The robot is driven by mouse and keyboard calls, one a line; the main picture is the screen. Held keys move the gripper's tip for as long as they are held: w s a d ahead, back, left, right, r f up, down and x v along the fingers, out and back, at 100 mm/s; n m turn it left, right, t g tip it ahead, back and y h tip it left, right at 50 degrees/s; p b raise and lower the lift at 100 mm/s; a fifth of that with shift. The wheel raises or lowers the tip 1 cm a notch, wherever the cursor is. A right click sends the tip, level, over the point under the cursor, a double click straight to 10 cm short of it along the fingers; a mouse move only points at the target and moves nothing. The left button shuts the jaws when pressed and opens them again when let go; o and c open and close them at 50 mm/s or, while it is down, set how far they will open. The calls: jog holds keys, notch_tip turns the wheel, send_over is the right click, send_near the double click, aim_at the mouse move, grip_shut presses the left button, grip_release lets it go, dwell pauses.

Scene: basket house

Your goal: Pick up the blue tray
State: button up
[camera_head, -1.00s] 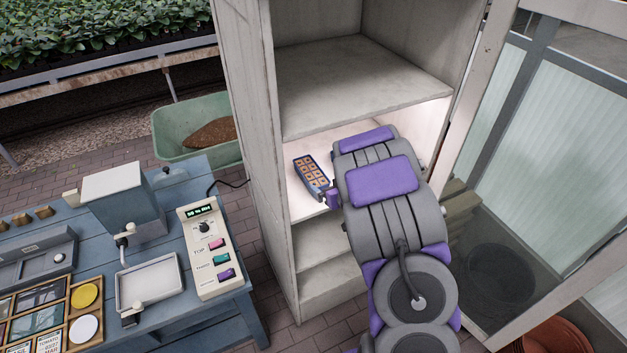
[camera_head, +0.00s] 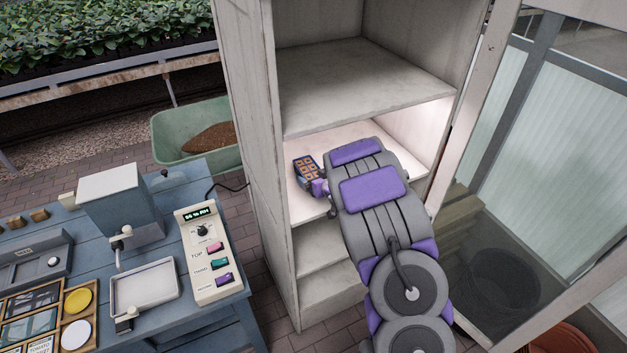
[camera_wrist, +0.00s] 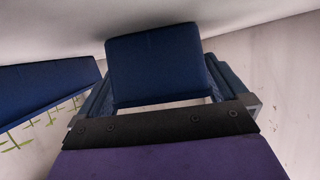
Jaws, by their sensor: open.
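The blue tray (camera_head: 306,168) is small, with rows of orange-brown cells, and lies on the lit middle shelf of the cabinet (camera_head: 253,150). My gripper (camera_head: 319,187) is open at the tray's near right end and hides part of it. In the wrist view a long blue side with green sprout shapes (camera_wrist: 45,88) along its lower edge shows at the left. A dark blue panel stands in the middle, beyond my gripper's black plate. I cannot tell whether that panel is part of the tray or of my gripper, or whether they touch.
The cabinet's left wall and upper shelf (camera_head: 360,85) hem the opening. Its glazed door (camera_head: 540,150) stands open at the right. A blue workbench (camera_head: 185,225) with a control box (camera_head: 207,255) is at the left. A green wheelbarrow (camera_head: 175,140) stands behind it.

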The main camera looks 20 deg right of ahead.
jog(key=shift+a+r, duration=0.2)
jog(key=shift+a, duration=0.25)
jog(key=shift+c, duration=0.7)
jog(key=shift+d+f, duration=0.1)
jog(key=shift+d, duration=0.4)
jog(key=c, duration=0.7)
jog(key=shift+c, duration=1)
jog(key=shift+a, duration=0.35)
